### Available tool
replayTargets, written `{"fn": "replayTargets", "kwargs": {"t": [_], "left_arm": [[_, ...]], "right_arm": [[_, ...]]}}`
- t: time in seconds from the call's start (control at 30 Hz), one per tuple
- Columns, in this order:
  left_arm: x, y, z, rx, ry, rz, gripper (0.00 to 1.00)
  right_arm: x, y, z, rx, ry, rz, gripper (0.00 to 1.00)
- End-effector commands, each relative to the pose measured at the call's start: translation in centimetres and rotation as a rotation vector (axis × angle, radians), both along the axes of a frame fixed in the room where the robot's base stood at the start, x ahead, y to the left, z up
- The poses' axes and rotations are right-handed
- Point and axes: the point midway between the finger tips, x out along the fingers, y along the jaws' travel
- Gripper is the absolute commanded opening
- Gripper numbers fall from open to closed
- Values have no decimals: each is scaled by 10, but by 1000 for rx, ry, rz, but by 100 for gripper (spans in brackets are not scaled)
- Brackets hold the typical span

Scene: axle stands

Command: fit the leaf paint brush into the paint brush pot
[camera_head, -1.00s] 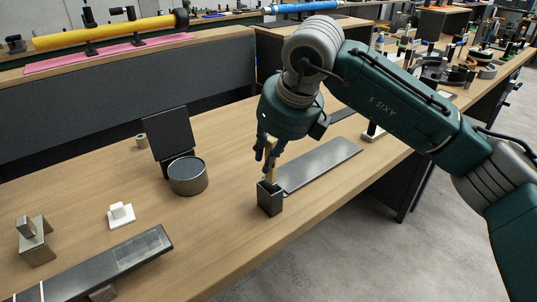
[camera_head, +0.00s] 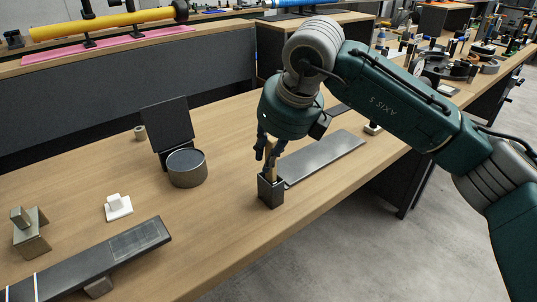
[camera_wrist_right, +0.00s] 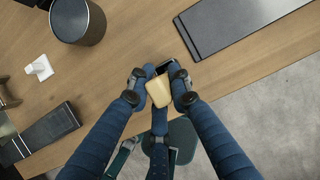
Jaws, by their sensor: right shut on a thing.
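The leaf paint brush (camera_head: 271,160) has a light tan body and hangs roughly upright from my right gripper (camera_head: 268,152). The right gripper's blue fingers are shut on it. In the right wrist view the brush's tan end (camera_wrist_right: 159,91) lies between the fingertips (camera_wrist_right: 158,88). The paint brush pot (camera_head: 271,191) is a dark, square, open-topped box on the bench, directly below the gripper. The brush's lower end is at the pot's mouth and seems to reach inside; how deep is hidden. The wrist view shows only a dark edge of the pot (camera_wrist_right: 178,66). My left gripper is not in view.
A long dark plate (camera_head: 325,157) lies just right of the pot. A round dark tin (camera_head: 187,169), a black upright panel (camera_head: 168,127) and a white block (camera_head: 118,206) stand to the left. The wooden bench (camera_head: 225,225) is clear around the pot's front.

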Motion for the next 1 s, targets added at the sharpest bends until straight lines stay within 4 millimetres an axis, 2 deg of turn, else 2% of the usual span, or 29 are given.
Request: {"fn": "replayTargets", "kwargs": {"t": [0.03, 0.07, 0.17, 0.37, 0.47, 0.57, 1.0], "left_arm": [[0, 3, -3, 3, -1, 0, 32], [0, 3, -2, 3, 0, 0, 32], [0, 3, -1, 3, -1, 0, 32], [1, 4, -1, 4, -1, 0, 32], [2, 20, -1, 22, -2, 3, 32], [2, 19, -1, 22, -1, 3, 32], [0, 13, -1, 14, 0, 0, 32]], "right_arm": [[0, 0, -3, 0, 0, 0, 0], [0, 0, -2, 0, 0, 0, 22], [0, 0, -1, 0, 0, 0, 41], [0, 0, -1, 0, 0, 0, 41], [0, 0, 0, 0, 0, 0, 41], [-2, -2, 6, 0, -2, 0, 41], [-22, -17, 63, 0, -2, 0, 41]]}}
